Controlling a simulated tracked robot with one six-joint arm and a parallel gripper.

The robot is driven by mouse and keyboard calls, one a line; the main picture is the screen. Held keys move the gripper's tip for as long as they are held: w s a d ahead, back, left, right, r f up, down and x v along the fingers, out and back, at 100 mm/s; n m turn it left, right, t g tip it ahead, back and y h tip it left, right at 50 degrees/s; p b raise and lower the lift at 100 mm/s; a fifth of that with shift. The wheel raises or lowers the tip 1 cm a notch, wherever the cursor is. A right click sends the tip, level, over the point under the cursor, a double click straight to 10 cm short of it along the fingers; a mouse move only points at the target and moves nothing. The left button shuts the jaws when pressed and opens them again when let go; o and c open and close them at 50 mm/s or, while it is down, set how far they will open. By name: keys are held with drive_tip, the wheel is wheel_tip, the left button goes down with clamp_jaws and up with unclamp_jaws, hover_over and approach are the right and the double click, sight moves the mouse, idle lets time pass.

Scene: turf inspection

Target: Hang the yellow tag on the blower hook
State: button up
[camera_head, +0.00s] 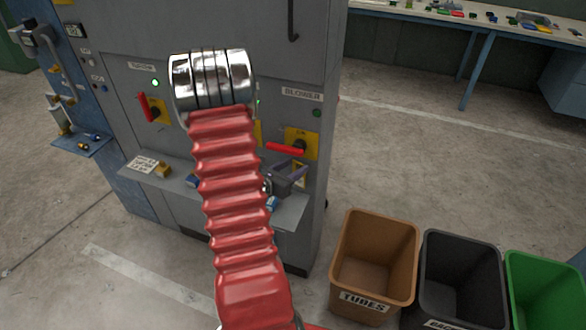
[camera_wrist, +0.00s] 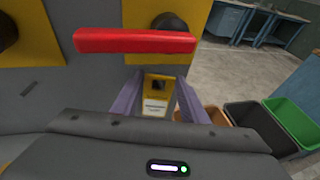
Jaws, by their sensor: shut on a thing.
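My gripper (camera_head: 292,172) is at the front of the grey cabinet, under the BLOWER switch. In the wrist view its two purple fingers (camera_wrist: 156,98) are shut on the yellow tag (camera_wrist: 156,82), which has a white label and a dark spot near its top. In the head view only a little of the tag (camera_head: 301,170) shows by the fingers. The blower switch has a red handle (camera_head: 286,148), set sideways, on a yellow plate (camera_head: 311,137); the handle (camera_wrist: 135,41) crosses the wrist view above the tag. I cannot make out the blower hook.
A shelf (camera_head: 290,212) juts from the cabinet below my gripper. Another red-handled switch (camera_head: 147,107) is at left. A white sign (camera_head: 142,164) and a yellow block lie on the shelf. Brown (camera_head: 376,220), black (camera_head: 462,250) and green bins stand at right. A bench (camera_head: 455,15) is behind.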

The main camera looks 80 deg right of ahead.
drive_tip(key=shift+d+f, duration=0.1)
drive_tip(key=o, duration=1.1)
drive_tip(key=shift+w+a, duration=0.25)
drive_tip(key=shift+a, duration=0.15)
drive_tip(key=v, duration=1.3)
drive_tip(key=shift+s+a, duration=0.1)
drive_tip(key=shift+s, duration=0.1)
